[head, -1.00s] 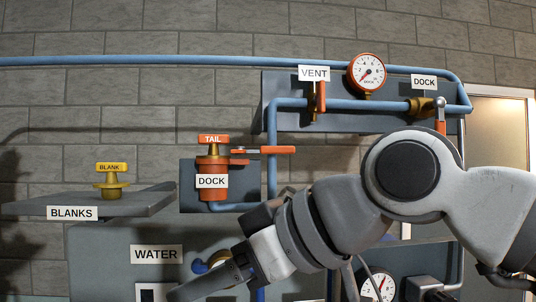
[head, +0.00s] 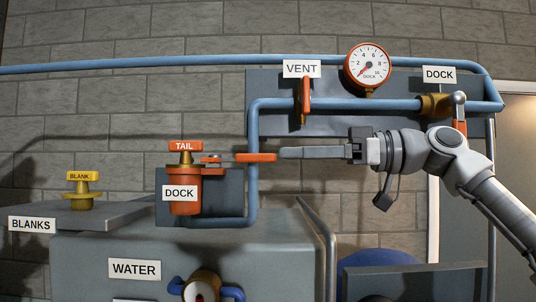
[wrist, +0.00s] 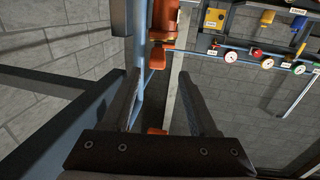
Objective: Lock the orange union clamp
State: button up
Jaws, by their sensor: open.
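The orange union clamp (head: 212,171) sits around the neck of the orange DOCK fitting (head: 185,200), with a TAIL-tagged piece (head: 186,146) upright in it. The clamp's orange lever (head: 256,157) points right. My gripper (head: 281,153) is level with the lever, its fingertips just right of the lever's end; contact cannot be told. In the wrist view my gripper (wrist: 159,72) is open, its fingers apart. Orange parts (wrist: 165,20) of the fitting show beyond the tips. Another orange piece shows low between the fingers; I cannot tell what it is.
A blue pipe (head: 253,130) rises between the fitting and my gripper. Above are the orange VENT handle (head: 305,95), a gauge (head: 368,66) and the DOCK valve (head: 436,105). A BLANK plug (head: 80,190) stands on the left shelf. A rail (head: 318,220) slopes below my gripper.

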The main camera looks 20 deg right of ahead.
aim_at(241, 158)
jog(key=p+x, duration=0.1)
jog(key=x, duration=0.6)
jog(key=shift+w+a+r, duration=0.1)
jog(key=shift+w+a, duration=0.05)
jog(key=shift+w, duration=0.2)
grip_shut()
dwell(1.1)
